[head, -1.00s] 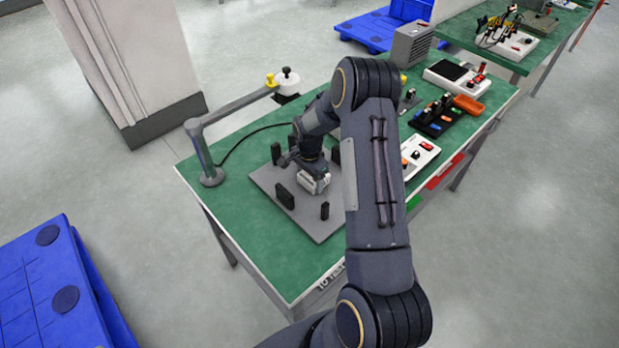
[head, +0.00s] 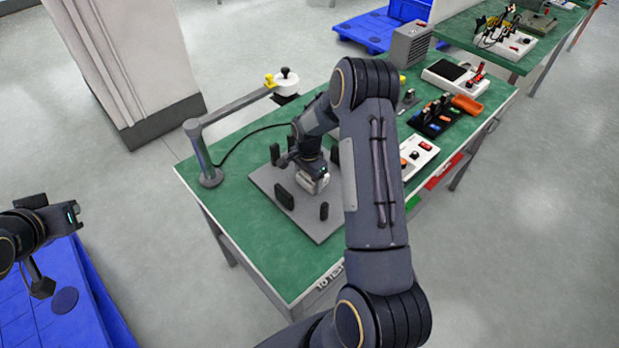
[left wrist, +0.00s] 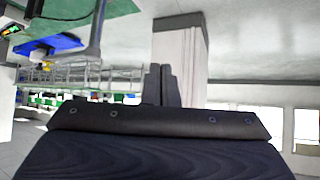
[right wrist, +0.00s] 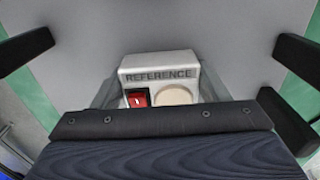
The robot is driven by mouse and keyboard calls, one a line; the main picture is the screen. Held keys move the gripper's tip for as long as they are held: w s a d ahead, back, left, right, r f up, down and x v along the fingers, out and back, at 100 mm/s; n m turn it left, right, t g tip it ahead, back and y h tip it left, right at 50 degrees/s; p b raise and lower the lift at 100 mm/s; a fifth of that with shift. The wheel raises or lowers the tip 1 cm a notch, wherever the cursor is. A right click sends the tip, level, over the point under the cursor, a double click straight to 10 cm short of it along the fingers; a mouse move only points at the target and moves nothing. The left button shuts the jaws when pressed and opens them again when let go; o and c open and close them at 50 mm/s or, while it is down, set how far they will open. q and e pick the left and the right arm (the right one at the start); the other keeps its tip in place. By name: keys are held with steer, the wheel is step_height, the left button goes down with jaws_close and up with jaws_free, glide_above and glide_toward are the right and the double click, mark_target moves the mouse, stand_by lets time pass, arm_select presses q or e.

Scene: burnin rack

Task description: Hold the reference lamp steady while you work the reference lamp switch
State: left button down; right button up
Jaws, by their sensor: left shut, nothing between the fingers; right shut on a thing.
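The reference lamp is a white box (right wrist: 158,66) labelled REFERENCE in the right wrist view. Its face has a red switch (right wrist: 137,98) and a round cream lens (right wrist: 173,96), both partly hidden by my gripper body. In the head view the lamp's white box (head: 308,183) shows below my right wrist, on or just above the grey plate. My right gripper (right wrist: 160,88) is shut on the lamp, with fingers along its sides. My left gripper (left wrist: 161,86) is shut and empty, apart from the lamp. It is at the head view's left edge, pointing towards the pillar in its wrist view.
Several black upright blocks (head: 284,196) stand on the grey plate (head: 312,224) around the lamp. A grey post with an arm (head: 208,176) stands at the green table's left corner. A blue pallet (head: 100,300) lies below my left arm. A pillar (head: 130,60) stands behind.

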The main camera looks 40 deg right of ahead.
arm_select(q)
steer(key=w+d+f+m+g+h, duration=0.1)
steer(key=w+d+f+m+h, duration=0.25)
steer(key=d, duration=0.75)
steer(key=w+d+f+m+h, duration=0.25)
steer(key=d+f, duration=0.25)
steer(key=d, duration=0.7)
steer(key=m+g+h, duration=0.4)
steer(key=m+g, duration=0.3)
glide_toward(310, 185)
step_height(310, 185, up, 3)
steer(key=shift+a+r, duration=0.1)
steer(key=x, duration=1)
